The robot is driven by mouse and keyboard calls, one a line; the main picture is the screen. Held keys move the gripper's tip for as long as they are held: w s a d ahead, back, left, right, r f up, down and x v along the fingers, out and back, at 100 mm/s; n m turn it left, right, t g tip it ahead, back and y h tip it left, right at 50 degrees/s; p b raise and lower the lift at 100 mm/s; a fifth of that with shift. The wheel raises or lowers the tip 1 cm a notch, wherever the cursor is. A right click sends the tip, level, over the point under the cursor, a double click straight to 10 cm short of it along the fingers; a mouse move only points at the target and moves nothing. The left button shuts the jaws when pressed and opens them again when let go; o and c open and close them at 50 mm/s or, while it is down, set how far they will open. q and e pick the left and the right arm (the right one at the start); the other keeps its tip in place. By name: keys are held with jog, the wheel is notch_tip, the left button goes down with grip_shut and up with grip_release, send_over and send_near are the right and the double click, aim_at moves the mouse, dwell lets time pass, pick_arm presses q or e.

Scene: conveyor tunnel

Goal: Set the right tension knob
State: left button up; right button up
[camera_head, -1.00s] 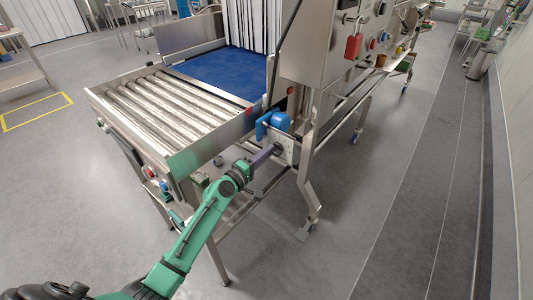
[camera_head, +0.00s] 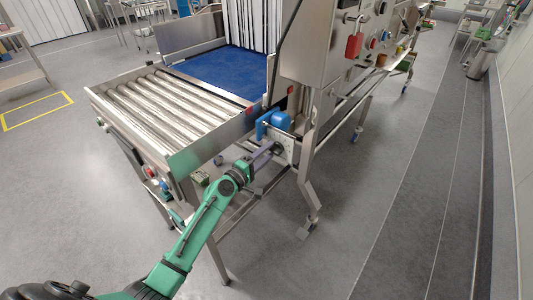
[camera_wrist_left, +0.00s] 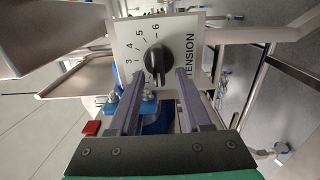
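The tension knob (camera_wrist_left: 157,61) is a black knob on a white plate (camera_wrist_left: 195,24) printed with numbers and the word TENSION. In the left wrist view the plate appears turned sideways, and I cannot tell the knob's exact setting. My left gripper (camera_wrist_left: 162,72) is open, with its two purple-grey fingers apart on either side of the knob's lower part. I cannot tell whether they touch it. In the head view my left gripper (camera_head: 268,152) points at the plate (camera_head: 288,150) beside the conveyor frame. My right gripper is not in view.
A blue motor-like housing (camera_head: 274,121) sits just above the plate. The roller conveyor (camera_head: 155,102) and blue belt (camera_head: 218,73) lie to the left. A steel cabinet with a red padlock (camera_head: 354,46) stands to the right. The floor (camera_head: 390,185) at right is clear.

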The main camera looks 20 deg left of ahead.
pick_arm(q)
jog(key=b+v, duration=0.3)
jog(key=v, duration=1.1)
jog(key=shift+s+b, duration=0.3)
jog(key=shift+b, duration=0.1)
